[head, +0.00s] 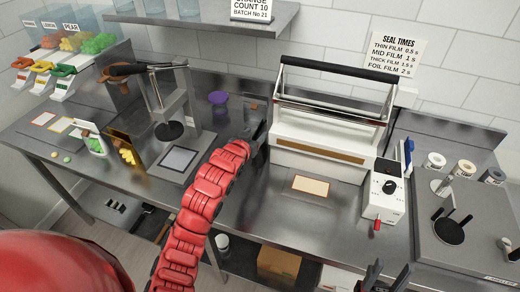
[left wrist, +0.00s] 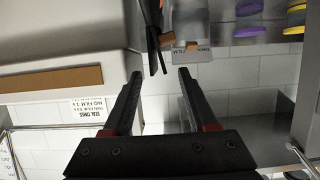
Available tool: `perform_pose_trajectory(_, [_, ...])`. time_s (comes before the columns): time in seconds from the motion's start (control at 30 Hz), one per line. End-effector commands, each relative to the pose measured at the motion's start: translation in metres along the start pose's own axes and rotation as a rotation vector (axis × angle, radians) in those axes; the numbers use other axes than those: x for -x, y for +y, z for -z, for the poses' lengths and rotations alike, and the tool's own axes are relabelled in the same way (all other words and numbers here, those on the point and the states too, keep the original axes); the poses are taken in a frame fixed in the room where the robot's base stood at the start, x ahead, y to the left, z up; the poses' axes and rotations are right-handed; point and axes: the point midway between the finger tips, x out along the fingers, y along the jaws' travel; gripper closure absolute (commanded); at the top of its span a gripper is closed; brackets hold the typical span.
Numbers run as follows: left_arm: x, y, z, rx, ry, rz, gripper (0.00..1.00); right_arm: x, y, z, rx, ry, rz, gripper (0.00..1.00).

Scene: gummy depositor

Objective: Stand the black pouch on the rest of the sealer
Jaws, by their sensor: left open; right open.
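The white sealer (head: 320,141) stands at the back of the steel table, with a raised black-topped bar and a brown strip along its front. It also shows at the left of the left wrist view (left wrist: 60,50). My left gripper (head: 261,128) is just left of the sealer, open. In the left wrist view a thin dark piece (left wrist: 153,42) lies beyond its open fingertips (left wrist: 156,72); I cannot tell whether this is the black pouch. I see no clear black pouch in the head view. My right gripper (head: 386,275) is open at the bottom edge, before the table.
A control box (head: 385,192) with a red-tipped lever stands right of the sealer. A cream card (head: 311,186) lies before it. A purple item (head: 218,98) is behind.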

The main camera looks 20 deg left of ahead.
Motion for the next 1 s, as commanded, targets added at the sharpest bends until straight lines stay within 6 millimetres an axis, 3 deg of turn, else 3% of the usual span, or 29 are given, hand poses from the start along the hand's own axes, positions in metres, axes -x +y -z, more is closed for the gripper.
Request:
perform_pose_trajectory(0.4, [-0.044, 0.0, 0.002, 0.002, -0.001, 0.001, 0.42, -0.016, 0.001, 0.003, 0.0, 0.0, 0.0, 0.5])
perform_pose_trajectory(0.77, [-0.05, 0.0, 0.0, -0.001, 0.0, 0.001, 0.42, -0.016, 0.001, 0.003, 0.0, 0.0, 0.0, 0.5])
perform_pose_trajectory(1.0, [-0.05, 0.0, 0.0, 0.0, 0.0, 0.001, 0.84, -0.016, 0.001, 0.003, 0.0, 0.0, 0.0, 0.5])
